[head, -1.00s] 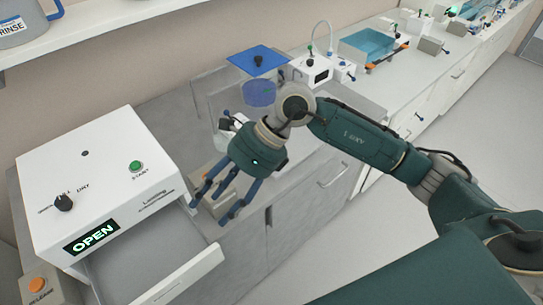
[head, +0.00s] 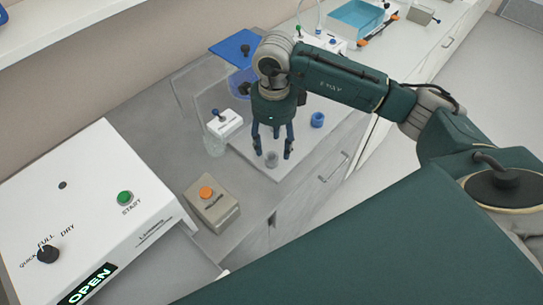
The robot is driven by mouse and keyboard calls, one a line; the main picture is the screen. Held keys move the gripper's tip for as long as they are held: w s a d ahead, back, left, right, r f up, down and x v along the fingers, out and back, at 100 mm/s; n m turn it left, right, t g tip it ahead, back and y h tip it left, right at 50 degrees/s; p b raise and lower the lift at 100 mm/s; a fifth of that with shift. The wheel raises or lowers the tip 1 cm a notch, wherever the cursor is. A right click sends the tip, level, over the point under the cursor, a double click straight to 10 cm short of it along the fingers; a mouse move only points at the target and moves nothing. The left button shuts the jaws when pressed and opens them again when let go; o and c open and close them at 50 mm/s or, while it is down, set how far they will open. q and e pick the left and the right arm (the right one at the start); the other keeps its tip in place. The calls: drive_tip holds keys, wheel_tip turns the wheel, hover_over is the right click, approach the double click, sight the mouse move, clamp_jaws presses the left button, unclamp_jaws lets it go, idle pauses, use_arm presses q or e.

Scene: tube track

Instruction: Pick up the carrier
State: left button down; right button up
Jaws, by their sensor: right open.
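A small grey round cup-like piece (head: 272,159), which looks like the carrier, stands on the pale plate (head: 296,165) near its front edge. My right gripper (head: 272,149) points down over it, with its blue fingers spread open. The fingertips appear on both sides of the piece in the picture; I cannot tell how far above it they are. A blue ring-shaped piece (head: 317,119) sits on the same plate, right of the gripper. My left gripper is not in view.
A beige box with an orange button (head: 207,193) and a white machine reading OPEN (head: 93,212) stand at left. A white switch box (head: 224,123), a clear panel and a blue square lid (head: 237,45) are close behind the gripper. A blue tray (head: 355,18) is farther back.

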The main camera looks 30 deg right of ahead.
sight(272, 157)
drive_tip(key=shift+w+f, duration=0.1)
drive_tip(key=shift+f, duration=0.35)
drive_tip(key=shift+w+f+p, duration=0.15)
drive_tip(key=shift+f+p, duration=0.15)
drive_tip(key=f, duration=0.1)
drive_tip(key=f+p, duration=0.1)
drive_tip(key=f, duration=0.1)
drive_tip(key=f+p, duration=0.1)
drive_tip(key=shift+s+a+f, duration=0.15)
drive_tip(key=shift+s+f, duration=0.05)
drive_tip(key=shift+s, duration=0.05)
drive_tip(key=shift+f, duration=0.2)
drive_tip(key=shift+w+f, duration=0.1)
drive_tip(key=shift+w, duration=0.05)
drive_tip(key=shift+c, duration=1.2)
drive_tip(key=c, duration=0.4)
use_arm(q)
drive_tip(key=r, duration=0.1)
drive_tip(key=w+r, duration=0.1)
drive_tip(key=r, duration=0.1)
use_arm(e)
drive_tip(key=c, duration=0.6)
